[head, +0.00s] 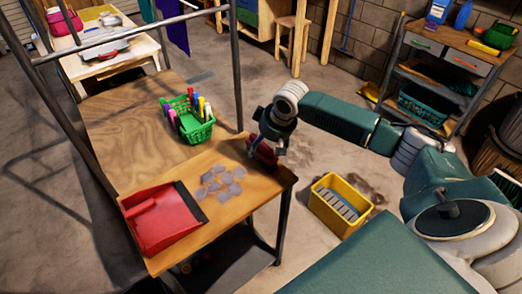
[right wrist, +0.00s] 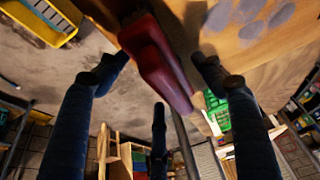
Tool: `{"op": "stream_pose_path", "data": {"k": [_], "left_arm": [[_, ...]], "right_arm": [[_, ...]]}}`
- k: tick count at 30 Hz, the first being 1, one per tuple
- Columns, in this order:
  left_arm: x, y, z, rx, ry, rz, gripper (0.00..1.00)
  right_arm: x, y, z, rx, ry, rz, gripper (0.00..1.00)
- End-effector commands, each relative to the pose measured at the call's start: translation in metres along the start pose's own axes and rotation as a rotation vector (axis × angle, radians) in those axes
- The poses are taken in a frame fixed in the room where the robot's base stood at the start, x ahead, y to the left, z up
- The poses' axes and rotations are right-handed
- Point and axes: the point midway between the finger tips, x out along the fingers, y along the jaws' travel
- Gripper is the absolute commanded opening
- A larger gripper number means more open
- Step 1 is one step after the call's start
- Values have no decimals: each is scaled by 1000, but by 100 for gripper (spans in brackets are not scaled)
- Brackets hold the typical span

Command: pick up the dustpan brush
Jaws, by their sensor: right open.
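The dustpan brush (head: 262,153) is dark red and lies at the right edge of the wooden table, partly hidden by my right gripper (head: 270,136). In the right wrist view the red brush (right wrist: 158,62) lies between the spread fingers of that gripper (right wrist: 160,85). The fingers are open, with visible gaps to the brush. A red dustpan (head: 165,217) with a dark lip lies at the table's front left. My left gripper is not in view.
The wooden table (head: 225,222) also bears grey dust patches (head: 218,183) and a green basket (head: 190,127) of bottles. Metal posts (head: 236,65) rise beside it. A yellow bucket (head: 340,204) stands on the floor at right. A shelf unit (head: 445,75) stands at the back right.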

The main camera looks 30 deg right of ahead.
Motion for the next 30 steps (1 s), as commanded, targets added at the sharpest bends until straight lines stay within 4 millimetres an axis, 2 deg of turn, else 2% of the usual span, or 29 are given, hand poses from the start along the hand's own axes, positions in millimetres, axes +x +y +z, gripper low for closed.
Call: {"op": "stream_pose_path", "data": {"k": [4,11,14,19,30], "left_arm": [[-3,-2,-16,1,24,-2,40],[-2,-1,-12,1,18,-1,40],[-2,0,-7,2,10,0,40],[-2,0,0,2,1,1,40],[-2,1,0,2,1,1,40]], "right_arm": [[14,-1,0,1,0,-1,68],[16,0,0,-1,1,0,68],[16,0,0,-1,1,0,52],[16,0,0,-1,1,0,18],[12,0,-2,-1,2,0,16]]}}
